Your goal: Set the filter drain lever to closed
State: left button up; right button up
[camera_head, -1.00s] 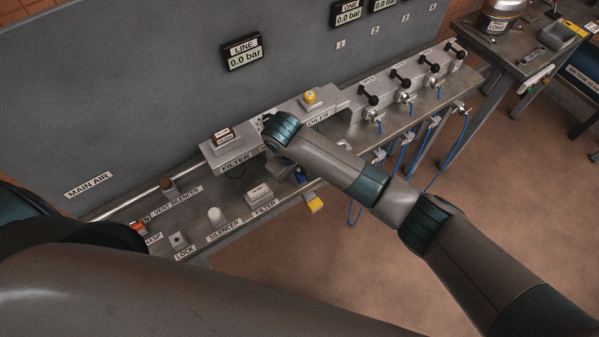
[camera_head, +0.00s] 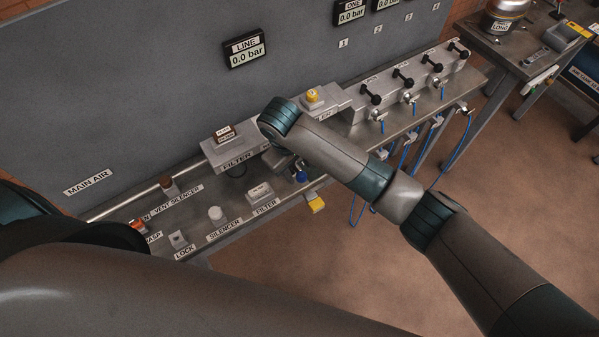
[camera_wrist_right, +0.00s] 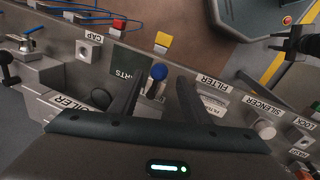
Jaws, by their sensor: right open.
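The filter drain lever appears to be the blue-knobbed part (camera_head: 302,177) below the filter block (camera_head: 232,150). The blue knob also shows in the right wrist view (camera_wrist_right: 158,72), with a pale part beneath it. My right gripper (camera_wrist_right: 160,88) is open, and the knob shows between its two fingers, without visible contact. In the head view my right wrist and forearm cover the area by the filter, and the fingers are mostly hidden. The lever's angle cannot be read clearly. My left gripper cannot be made out.
A silencer (camera_head: 216,214) and a lock block (camera_head: 178,239) sit on the bench front. A yellow block (camera_head: 316,203) shows at the bench edge. Blue hoses hang below.

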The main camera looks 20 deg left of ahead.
notch_tip(320, 180, up, 13)
jog(key=s+a, duration=0.1)
jog(key=s, duration=0.1)
jog(key=shift+a, duration=0.15)
jog(key=shift+s, duration=0.2)
dwell(0.5)
